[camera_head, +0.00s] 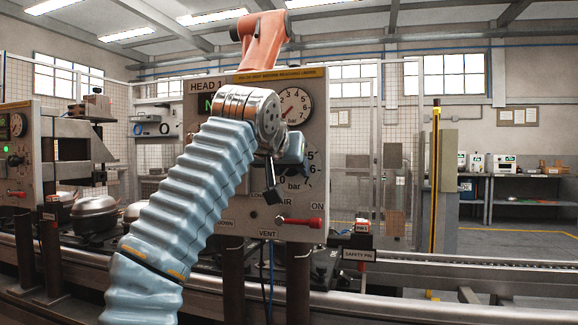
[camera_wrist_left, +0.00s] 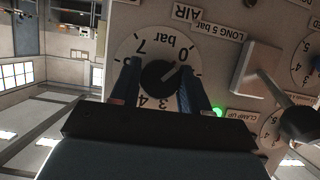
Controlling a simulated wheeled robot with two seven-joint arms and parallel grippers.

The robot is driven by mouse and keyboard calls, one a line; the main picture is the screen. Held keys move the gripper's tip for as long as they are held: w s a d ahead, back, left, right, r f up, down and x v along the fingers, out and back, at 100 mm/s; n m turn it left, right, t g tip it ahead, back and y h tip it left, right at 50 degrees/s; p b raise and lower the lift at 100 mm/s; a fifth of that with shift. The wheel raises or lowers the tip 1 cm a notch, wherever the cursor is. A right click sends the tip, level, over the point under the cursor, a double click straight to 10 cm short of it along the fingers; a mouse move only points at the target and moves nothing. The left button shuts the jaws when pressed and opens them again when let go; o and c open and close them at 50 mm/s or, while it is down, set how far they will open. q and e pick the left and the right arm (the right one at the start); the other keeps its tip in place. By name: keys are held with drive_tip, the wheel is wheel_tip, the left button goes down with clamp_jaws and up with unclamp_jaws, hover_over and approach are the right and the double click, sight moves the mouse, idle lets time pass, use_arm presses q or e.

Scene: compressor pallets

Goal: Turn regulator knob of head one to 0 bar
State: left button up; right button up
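The HEAD 1 panel (camera_head: 225,180) stands in the middle of the head view. Its regulator dial (camera_head: 312,185) shows 5, 6 and 0 bar; my left arm and gripper (camera_head: 294,153) hide most of it. In the left wrist view the black regulator knob (camera_wrist_left: 159,77) sits on the white dial (camera_wrist_left: 125,50), with 0 bar at the top. Its white mark points up and right, to the right of the 0. The fingers of my left gripper (camera_wrist_left: 158,82) lie on either side of the knob, very close; whether they press on it is unclear. My right gripper is not in view.
A pressure gauge (camera_head: 295,105) sits above the dial, and a red-handled valve (camera_head: 300,221) below it. In the wrist view a grey block-shaped part (camera_wrist_left: 257,70) and a dark rounded lever end (camera_wrist_left: 299,123) stick out beside the dial. A conveyor rail (camera_head: 450,284) runs in front.

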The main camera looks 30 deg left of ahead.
use_arm(q)
drive_tip(key=o, duration=0.4)
drive_tip(key=shift+c, duration=0.2)
drive_tip(key=v, duration=1.3)
drive_tip(key=shift+s, duration=0.4)
drive_tip(key=shift+d+r, duration=0.1)
